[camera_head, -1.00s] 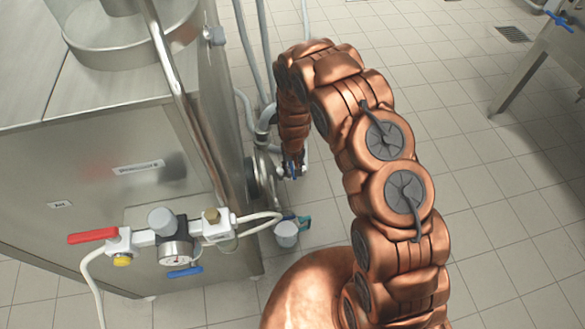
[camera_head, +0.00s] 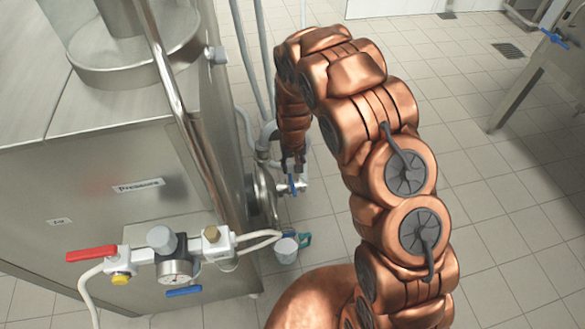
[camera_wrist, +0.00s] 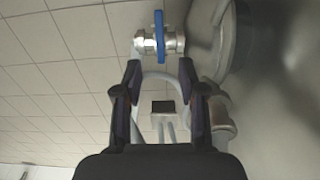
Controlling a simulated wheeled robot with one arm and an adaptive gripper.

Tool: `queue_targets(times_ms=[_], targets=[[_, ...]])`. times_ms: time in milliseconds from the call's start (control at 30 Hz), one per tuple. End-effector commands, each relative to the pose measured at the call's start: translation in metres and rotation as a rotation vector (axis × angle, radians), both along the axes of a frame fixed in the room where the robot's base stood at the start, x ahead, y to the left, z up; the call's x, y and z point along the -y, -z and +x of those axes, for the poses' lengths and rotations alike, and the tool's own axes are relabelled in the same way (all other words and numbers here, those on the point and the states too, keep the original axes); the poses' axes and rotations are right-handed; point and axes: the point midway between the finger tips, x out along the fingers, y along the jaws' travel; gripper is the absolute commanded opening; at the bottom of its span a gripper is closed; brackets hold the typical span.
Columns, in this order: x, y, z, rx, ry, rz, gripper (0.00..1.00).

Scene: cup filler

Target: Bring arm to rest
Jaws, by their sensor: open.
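My gripper (camera_head: 291,162) hangs at the end of my copper-coloured arm, beside the steel machine's right side. In the wrist view my gripper (camera_wrist: 160,75) is open, its two dark fingers apart with nothing held between them. A blue-handled valve (camera_head: 293,184) sits just below the fingertips. In the wrist view the valve's blue handle (camera_wrist: 159,35) stands just beyond the fingertips, and it appears clear of them.
The steel machine (camera_head: 120,160) fills the left side. A red-handled pipe (camera_head: 92,254) with a gauge (camera_head: 174,270) runs along its front. Tiled floor (camera_head: 480,200) is open at right. A steel table (camera_head: 535,65) stands far right.

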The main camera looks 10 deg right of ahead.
Motion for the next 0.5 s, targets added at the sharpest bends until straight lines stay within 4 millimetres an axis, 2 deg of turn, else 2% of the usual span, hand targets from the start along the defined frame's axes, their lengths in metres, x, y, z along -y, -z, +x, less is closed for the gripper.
queue_targets(times_ms=[400, 500], targets=[[0.0, 0.0, 0.0, -0.001, 0.0, 0.0, 0.41], [0.002, -0.01, -0.001, -0.001, 0.002, -0.001, 0.41]])
